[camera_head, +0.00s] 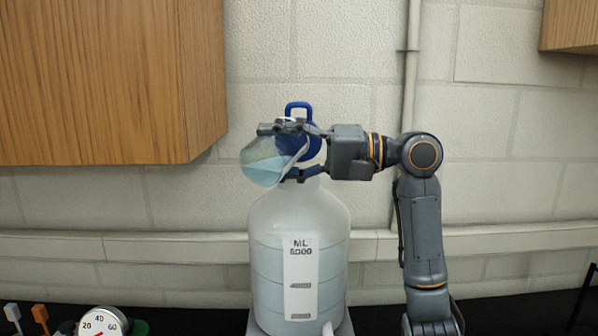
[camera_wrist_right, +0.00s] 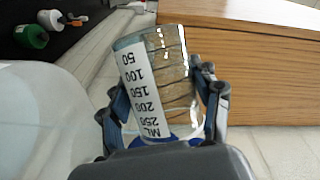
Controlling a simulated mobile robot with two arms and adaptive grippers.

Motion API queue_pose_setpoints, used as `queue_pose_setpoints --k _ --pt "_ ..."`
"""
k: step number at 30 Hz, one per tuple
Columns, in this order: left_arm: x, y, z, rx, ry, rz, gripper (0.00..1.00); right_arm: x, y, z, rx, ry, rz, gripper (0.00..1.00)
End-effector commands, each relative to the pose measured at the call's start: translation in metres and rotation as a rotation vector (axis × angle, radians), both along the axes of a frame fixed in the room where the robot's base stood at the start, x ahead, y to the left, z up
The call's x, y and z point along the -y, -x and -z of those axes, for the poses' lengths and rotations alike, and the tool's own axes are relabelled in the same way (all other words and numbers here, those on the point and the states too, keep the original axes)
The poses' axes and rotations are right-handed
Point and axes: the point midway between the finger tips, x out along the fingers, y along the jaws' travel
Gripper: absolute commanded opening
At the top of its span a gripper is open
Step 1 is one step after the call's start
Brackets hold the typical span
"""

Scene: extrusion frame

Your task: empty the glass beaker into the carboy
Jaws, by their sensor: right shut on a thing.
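The carboy (camera_head: 265,225) is a large translucent white bottle with an "ML" scale label, standing upright and holding pale liquid. My right gripper (camera_head: 275,153) is shut on the glass beaker (camera_head: 262,165) above the carboy's shoulder. The beaker is tilted, its lower left part holding pale blue liquid. In the right wrist view the beaker (camera_wrist_right: 145,75), with its white "ML" scale strip, sits between my fingers. A blue cap with a loop handle (camera_head: 299,108) shows behind the gripper. The carboy's mouth is hidden, so I cannot tell whether liquid is flowing. My left gripper is not in view.
A wooden cabinet (camera_head: 100,80) hangs at upper left, close to the beaker, and another (camera_head: 572,25) at upper right. A dial (camera_head: 102,322) and small white and orange items stand at lower left on the black worktop (camera_head: 505,312). A pipe runs down the wall.

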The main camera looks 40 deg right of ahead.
Motion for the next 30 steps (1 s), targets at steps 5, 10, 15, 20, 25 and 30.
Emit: queue_pose_setpoints --k 5,10,15,20,25,30 --pt "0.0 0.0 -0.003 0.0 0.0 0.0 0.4 0.002 0.0 -0.005 -0.007 -0.021 0.001 0.29" --pt "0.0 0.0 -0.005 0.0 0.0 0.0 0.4 0.004 -0.001 -0.008 -0.013 -0.04 0.001 0.29" --pt "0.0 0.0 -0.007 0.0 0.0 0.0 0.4 0.006 -0.002 -0.011 -0.02 -0.06 0.001 0.29" --pt "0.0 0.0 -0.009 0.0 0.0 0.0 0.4 0.008 -0.003 -0.014 -0.027 -0.078 0.001 0.29" --pt "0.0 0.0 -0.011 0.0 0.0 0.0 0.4 0.01 -0.003 -0.017 -0.033 -0.097 0.001 0.29" --pt "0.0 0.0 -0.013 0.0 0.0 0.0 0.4 0.012 -0.004 -0.02 -0.042 -0.116 0.001 0.29"
